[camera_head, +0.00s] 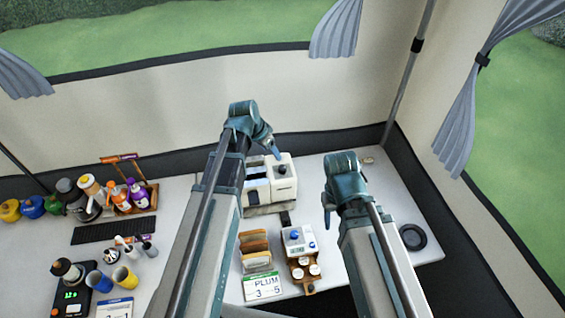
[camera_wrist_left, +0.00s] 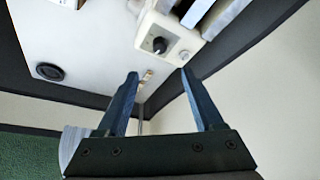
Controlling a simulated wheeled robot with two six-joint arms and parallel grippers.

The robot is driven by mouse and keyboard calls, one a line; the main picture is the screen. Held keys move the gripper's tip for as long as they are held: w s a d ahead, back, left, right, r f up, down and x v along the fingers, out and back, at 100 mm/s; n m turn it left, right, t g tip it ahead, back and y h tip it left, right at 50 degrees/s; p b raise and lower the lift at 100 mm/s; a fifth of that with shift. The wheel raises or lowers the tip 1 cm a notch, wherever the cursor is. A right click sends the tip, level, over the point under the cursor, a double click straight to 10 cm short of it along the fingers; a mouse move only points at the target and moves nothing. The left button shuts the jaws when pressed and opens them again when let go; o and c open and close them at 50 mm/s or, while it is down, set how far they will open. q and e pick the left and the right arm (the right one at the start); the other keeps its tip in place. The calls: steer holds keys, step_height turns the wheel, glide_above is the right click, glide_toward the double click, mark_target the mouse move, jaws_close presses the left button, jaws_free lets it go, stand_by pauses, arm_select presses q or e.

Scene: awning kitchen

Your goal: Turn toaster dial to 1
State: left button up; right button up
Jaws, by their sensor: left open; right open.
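The white toaster (camera_head: 284,187) stands on the white table near the back wall, partly behind my left arm. Its dark dial (camera_head: 282,170) shows on the toaster's right part. In the left wrist view the black round dial (camera_wrist_left: 159,45) sits on a light panel of the toaster (camera_wrist_left: 178,42), with a small button beside it. My left gripper (camera_head: 276,153) is above and behind the dial, open and empty. The dial's number marks are too small to read. My right gripper (camera_head: 327,217) is open and empty, right of the toaster.
In front of the toaster are a bread rack (camera_head: 255,250), a white box with a blue knob (camera_head: 298,239) and a PLUM sign (camera_head: 264,287). Bottles (camera_head: 130,193) and cups stand left. The back wall is close behind.

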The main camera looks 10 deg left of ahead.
mark_target(282, 167)
arm_select(q)
steer(key=b+x, duration=1.2)
steer(key=x, duration=0.2)
steer(key=shift+s+b, duration=0.15)
steer(key=shift+b, duration=0.2)
steer(key=shift+r, duration=0.1)
steer(key=shift+c, duration=0.3)
jaws_close()
